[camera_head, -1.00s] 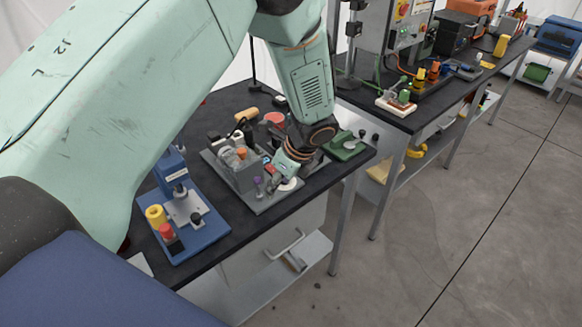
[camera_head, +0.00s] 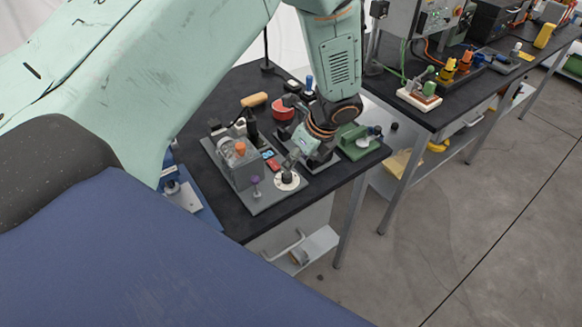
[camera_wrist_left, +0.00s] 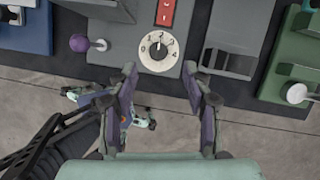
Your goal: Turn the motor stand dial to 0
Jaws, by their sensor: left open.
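The motor stand (camera_head: 238,172) is a grey unit on a flat grey base on the black bench. Its dial (camera_head: 287,183) is a white disc with a dark knob near the base's front right corner. In the left wrist view the dial (camera_wrist_left: 146,60) shows numbers around the dark knob; the pointer appears to aim up near 2, but this is small. My left gripper (camera_head: 294,163) is just above the dial in the head view. In the wrist view the left gripper (camera_wrist_left: 159,72) is open and empty, its fingers apart with the dial ahead between them.
A red rocker switch (camera_wrist_left: 166,12) is behind the dial and a purple-knobbed lever (camera_wrist_left: 79,43) to its left. A green device (camera_head: 358,146) stands to the right. The bench's front edge is close.

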